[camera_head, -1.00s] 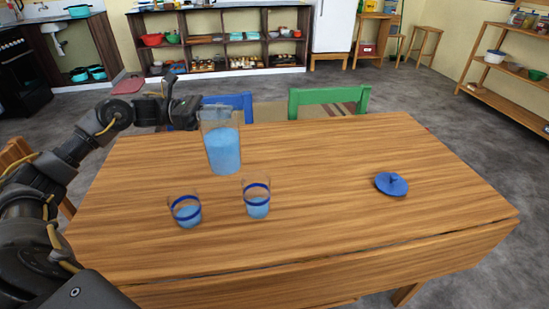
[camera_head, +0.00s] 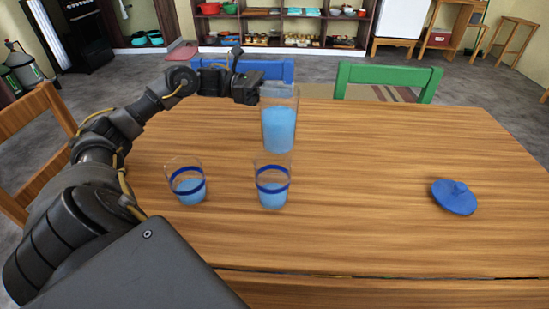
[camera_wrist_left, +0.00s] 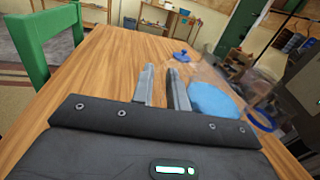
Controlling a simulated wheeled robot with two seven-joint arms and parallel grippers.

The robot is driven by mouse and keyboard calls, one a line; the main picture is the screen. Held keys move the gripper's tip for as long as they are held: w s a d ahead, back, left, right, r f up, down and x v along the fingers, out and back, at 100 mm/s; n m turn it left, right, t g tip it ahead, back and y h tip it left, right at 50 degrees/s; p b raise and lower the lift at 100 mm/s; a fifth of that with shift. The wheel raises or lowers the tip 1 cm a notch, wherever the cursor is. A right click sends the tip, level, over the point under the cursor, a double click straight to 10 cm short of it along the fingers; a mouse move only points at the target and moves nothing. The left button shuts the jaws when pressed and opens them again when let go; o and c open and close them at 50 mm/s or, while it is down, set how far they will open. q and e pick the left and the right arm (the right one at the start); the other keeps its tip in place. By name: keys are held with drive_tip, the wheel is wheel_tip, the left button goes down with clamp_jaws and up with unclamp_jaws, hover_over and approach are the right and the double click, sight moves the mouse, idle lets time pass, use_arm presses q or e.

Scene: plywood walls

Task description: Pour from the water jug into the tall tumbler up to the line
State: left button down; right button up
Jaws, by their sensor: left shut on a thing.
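The water jug (camera_head: 279,128) is a clear, tall vessel with blue water, upright near the table's back edge. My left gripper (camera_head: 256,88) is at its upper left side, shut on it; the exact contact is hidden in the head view. In the left wrist view the fingers (camera_wrist_left: 163,88) are beside the jug's blue water (camera_wrist_left: 212,101). The tall tumbler (camera_head: 272,176), the taller and narrower of two glasses, stands in front of the jug. It has a blue band and blue water around or just below it. My right gripper is not in view.
A shorter, wider tumbler (camera_head: 186,185) with a blue band and water stands to the left. A blue lid (camera_head: 455,197) lies at the right of the wooden table (camera_head: 360,200). A blue chair and a green chair (camera_head: 388,75) stand behind. The table's middle right is clear.

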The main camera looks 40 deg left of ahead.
use_arm(q)
drive_tip(key=shift+f, duration=0.15)
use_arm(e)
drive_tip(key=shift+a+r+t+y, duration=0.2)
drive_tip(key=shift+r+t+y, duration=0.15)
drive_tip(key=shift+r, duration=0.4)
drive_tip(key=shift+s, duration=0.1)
